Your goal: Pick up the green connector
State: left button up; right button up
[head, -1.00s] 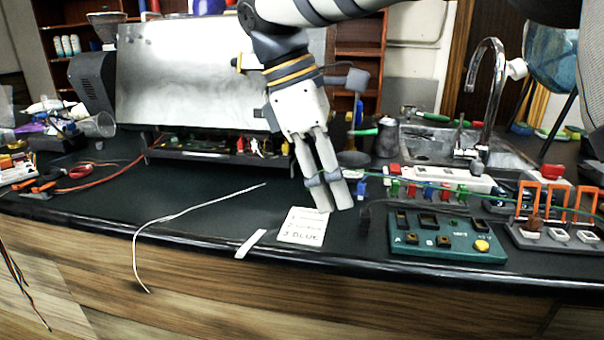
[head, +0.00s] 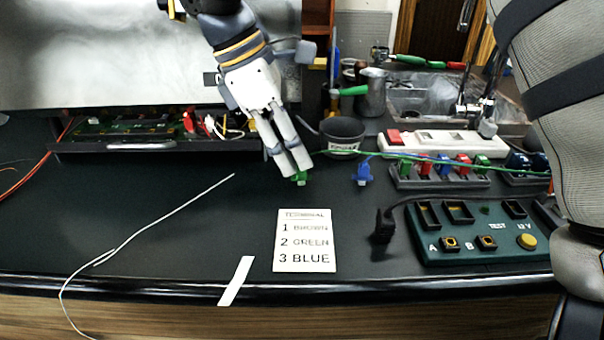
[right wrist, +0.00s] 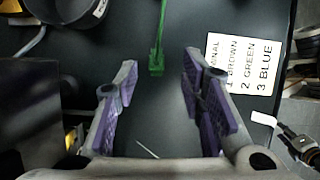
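The green connector (head: 301,178) lies on the dark bench at the end of a thin green wire, behind the terminal card. My right gripper (head: 294,168) points down at it, fingertips just beside or above it in the head view. In the right wrist view, the gripper (right wrist: 160,66) is open and empty. The green connector (right wrist: 156,66) shows between and slightly beyond the fingertips, with its wire leading away. I see no finger touching it. My left gripper is not in view.
A blue connector (head: 363,173) lies to the right. A black bowl (head: 342,135) is close behind. The terminal card (head: 305,240) lies in front. The bench to the left is mostly clear.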

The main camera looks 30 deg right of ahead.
aim_at(301, 174)
jog(key=x, duration=0.3)
jog(key=shift+w+d+f, duration=0.1)
jog(key=shift+d, duration=0.1)
grip_shut()
